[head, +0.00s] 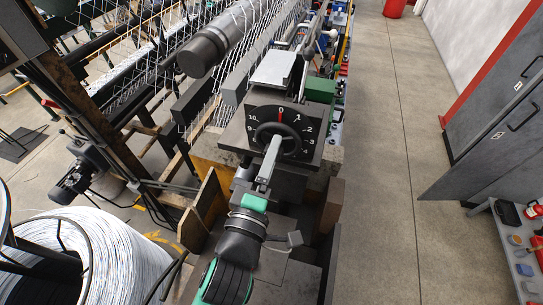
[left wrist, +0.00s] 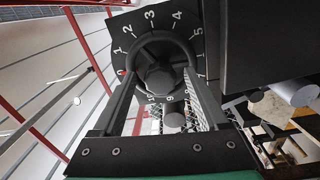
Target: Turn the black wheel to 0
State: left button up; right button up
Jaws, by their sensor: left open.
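The black wheel (head: 276,138) is mounted on a dark square dial plate (head: 312,146) with white numbers around it. In the head view a red mark shows at the top of the dial, beside the 0. In the left wrist view the wheel (left wrist: 160,50) fills the upper middle, with the red mark at its left by the 0. My left gripper (head: 271,146) is directly in front of the wheel. In the left wrist view its open fingers (left wrist: 160,80) reach up on both sides of the wheel's hub. Contact with the rim cannot be told. My right gripper is not in view.
A dark roller (head: 208,48) and wire mesh lie behind and left of the dial. A white wire coil (head: 105,255) stands at lower left. Grey cabinets (head: 495,100) stand on the right. The concrete floor (head: 390,170) between is clear.

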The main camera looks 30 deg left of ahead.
pick_arm(q)
jog(key=s+d+p, duration=0.1)
jog(key=s+p, duration=0.4)
jog(key=s, duration=0.6)
jog(key=shift+s+d+f+p, duration=0.25)
jog(key=shift+d+p, duration=0.05)
jog(key=shift+d, duration=0.1)
